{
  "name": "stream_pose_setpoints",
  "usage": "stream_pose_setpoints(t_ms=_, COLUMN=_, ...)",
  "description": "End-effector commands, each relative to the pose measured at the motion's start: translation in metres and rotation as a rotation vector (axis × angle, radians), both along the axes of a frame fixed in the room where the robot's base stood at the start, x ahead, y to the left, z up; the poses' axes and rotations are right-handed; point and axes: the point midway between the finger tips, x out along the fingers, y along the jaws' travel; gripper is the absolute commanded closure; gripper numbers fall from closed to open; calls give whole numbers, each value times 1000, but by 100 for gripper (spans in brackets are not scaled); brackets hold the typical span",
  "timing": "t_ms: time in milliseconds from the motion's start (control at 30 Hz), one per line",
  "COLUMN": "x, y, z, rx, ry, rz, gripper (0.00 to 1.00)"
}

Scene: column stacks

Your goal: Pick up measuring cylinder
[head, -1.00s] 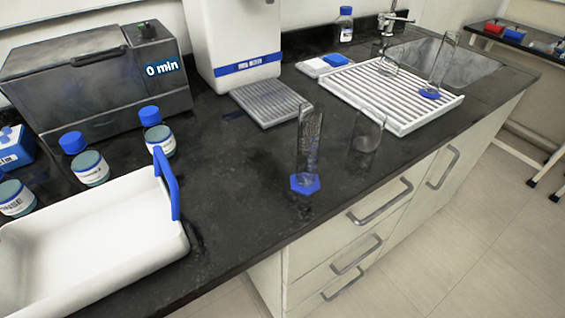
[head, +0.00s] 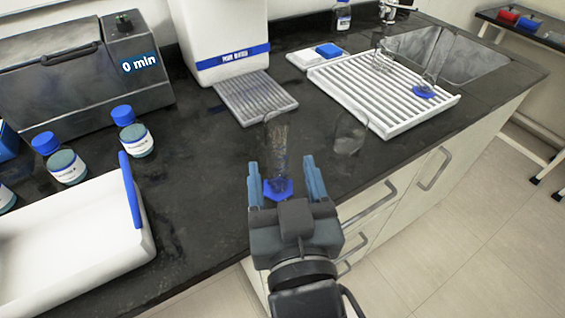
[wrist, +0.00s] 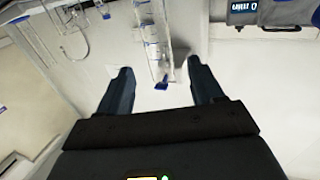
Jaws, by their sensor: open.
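A clear measuring cylinder (head: 276,140) with a blue hexagonal base (head: 279,189) stands upright on the dark bench near its front edge. My gripper (head: 281,168) is in front of it in the head view, with its two fingers spread and nothing held. The fingers appear either side of the cylinder's lower part there, but I cannot tell whether it is between them. In the wrist view, a clear tube (wrist: 152,40) shows just beyond the open fingers. A second clear cylinder with a blue base (head: 424,92) stands on the white drying rack.
A clear glass beaker (head: 350,133) stands close to the right of the cylinder. The white drying rack (head: 350,92) is behind it, right. A grey grated tray (head: 255,97) lies behind. A white tub (head: 60,240) with a blue handle and several blue-capped bottles are left.

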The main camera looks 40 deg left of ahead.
Motion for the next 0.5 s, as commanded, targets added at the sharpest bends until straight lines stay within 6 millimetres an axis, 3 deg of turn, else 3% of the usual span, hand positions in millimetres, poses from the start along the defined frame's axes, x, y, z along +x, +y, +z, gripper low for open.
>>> stream_pose_setpoints(t_ms=500, x=45, y=43, z=4, rx=1, ry=0, rz=0, gripper=34)
